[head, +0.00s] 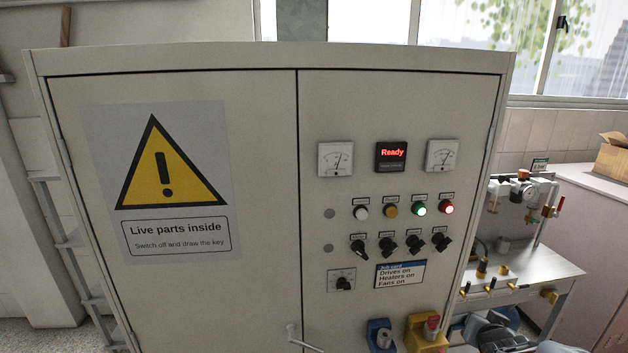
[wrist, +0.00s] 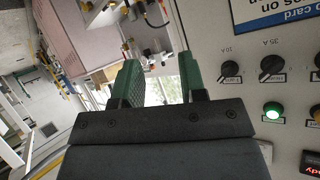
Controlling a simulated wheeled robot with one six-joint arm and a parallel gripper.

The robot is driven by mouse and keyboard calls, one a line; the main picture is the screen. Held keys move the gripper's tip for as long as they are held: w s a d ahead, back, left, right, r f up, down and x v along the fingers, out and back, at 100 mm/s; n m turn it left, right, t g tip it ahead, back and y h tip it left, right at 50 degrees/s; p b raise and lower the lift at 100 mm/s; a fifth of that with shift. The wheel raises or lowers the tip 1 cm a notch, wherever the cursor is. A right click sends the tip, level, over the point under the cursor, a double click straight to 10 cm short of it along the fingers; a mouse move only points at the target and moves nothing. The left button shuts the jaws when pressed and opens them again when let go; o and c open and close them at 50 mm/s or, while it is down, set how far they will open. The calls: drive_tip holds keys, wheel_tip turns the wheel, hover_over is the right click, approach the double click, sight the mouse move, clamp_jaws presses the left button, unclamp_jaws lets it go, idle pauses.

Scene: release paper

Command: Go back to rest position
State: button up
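My gripper (wrist: 160,60) shows in the wrist view with its two green fingers apart and nothing between them. It is beside the front of the grey control cabinet (head: 270,280). In the wrist view, which is turned upside down, the cabinet's dark knobs (wrist: 271,68) and lit green lamp (wrist: 272,110) are to the right of the fingers, apart from them. In the head view, dark parts show at the bottom right edge, and I cannot make out the fingers there.
The cabinet's display (head: 391,156) reads "Ready". A blue-based switch (head: 380,335) and a yellow box with a red top (head: 427,334) are at the lower front. A bench (head: 530,268) with pipes and valves stands to the right, and a cardboard box (head: 612,155) lies beyond.

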drive_tip(key=s+a+r+n+g+y, duration=0.2)
drive_tip(key=s+a, duration=0.3)
drive_tip(key=a, duration=0.5)
drive_tip(key=s+a+r+n+g+y, duration=0.2)
drive_tip(key=s+a+n+g, duration=0.2)
drive_tip(key=a, duration=0.7)
drive_tip(key=shift+s+r+n+y, duration=0.15)
drive_tip(key=shift+s+n+y, duration=0.2)
drive_tip(key=shift+s, duration=0.8)
